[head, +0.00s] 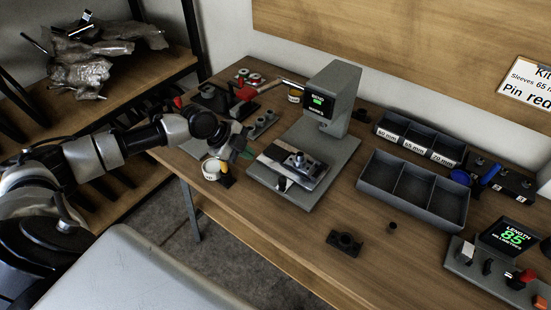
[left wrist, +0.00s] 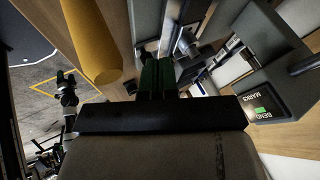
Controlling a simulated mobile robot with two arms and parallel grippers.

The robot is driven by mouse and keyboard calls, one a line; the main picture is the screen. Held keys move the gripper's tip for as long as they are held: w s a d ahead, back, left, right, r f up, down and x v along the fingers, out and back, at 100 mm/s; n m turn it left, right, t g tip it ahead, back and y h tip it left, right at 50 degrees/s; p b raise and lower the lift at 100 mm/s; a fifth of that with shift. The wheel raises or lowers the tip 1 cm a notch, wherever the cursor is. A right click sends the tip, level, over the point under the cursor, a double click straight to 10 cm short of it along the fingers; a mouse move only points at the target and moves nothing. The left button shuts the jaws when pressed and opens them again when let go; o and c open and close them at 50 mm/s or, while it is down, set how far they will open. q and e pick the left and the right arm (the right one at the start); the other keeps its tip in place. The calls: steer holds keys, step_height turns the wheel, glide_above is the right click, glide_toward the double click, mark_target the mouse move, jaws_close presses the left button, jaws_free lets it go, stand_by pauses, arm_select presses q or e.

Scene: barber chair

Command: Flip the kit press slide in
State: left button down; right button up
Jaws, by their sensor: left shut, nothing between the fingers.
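The press (head: 335,95) stands on a grey base plate at the back middle of the bench, with a small green-lit screen on its head. The press slide (head: 292,165), a metal carriage with a small block on top, sits on the base, out in front of the press head. My left gripper (head: 246,154) is just left of the slide, apart from it as far as I can tell. In the left wrist view its green fingers (left wrist: 156,74) are together with nothing between them. The press head (left wrist: 268,100) shows at right there.
A small round tin (head: 211,170) stands close to my left gripper. A grey three-compartment tray (head: 412,205) is right of the press. A dark clamp-like part (head: 344,242) lies on clear bench in front. A length display (head: 512,238) stands far right.

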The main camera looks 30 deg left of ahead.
arm_select(q)
steer(key=x, duration=0.2)
steer(key=p+x, duration=0.1)
steer(key=x, duration=0.2)
steer(key=shift+s+d, duration=0.2)
steer(key=shift+d, duration=0.05)
steer(key=x, duration=0.3)
steer(key=shift+w+d+f+p, duration=0.1)
steer(key=shift+f+p, duration=0.15)
steer(key=shift+p, duration=0.1)
steer(key=shift+w+d+f, duration=0.15)
steer(key=shift+f, duration=0.3)
arm_select(e)
steer(key=shift+s+r, duration=0.3)
steer(key=shift+s, duration=0.3)
steer(key=shift+s+r, duration=0.25)
steer(key=shift+s, duration=0.35)
steer(key=shift+s+r, duration=0.3)
steer(key=shift+s, duration=0.3)
